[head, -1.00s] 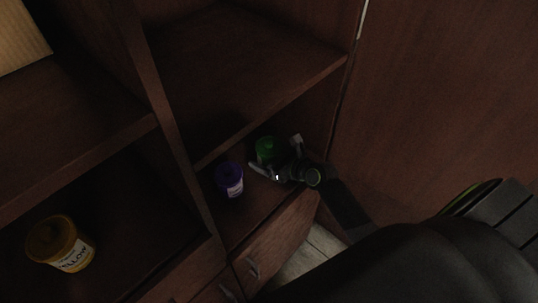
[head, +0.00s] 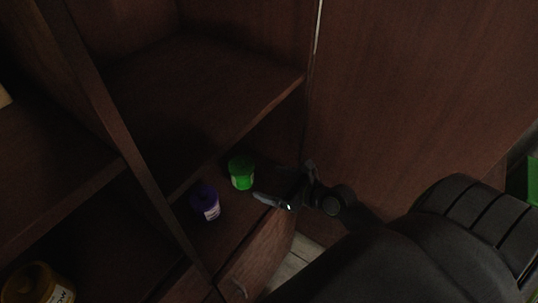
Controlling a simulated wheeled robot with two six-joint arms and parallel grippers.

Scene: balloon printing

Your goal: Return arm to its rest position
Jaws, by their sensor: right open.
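My right gripper (head: 282,183) is in the head view, just in front of the lower shelf opening. Its jaws are open and nothing is between them. My right arm reaches in from the lower right. A green jar (head: 242,173) stands upright on the lower shelf, left of the gripper and apart from it. A purple jar (head: 205,203) with a white label stands to the left of the green jar. My left gripper does not show.
The dark wooden cabinet has a shelf board (head: 215,95) above the jars and an upright divider (head: 125,150) to their left. A yellow jar (head: 38,284) is at the lower left, partly cut off. A tall wood panel (head: 400,90) stands at right. A drawer handle shows below.

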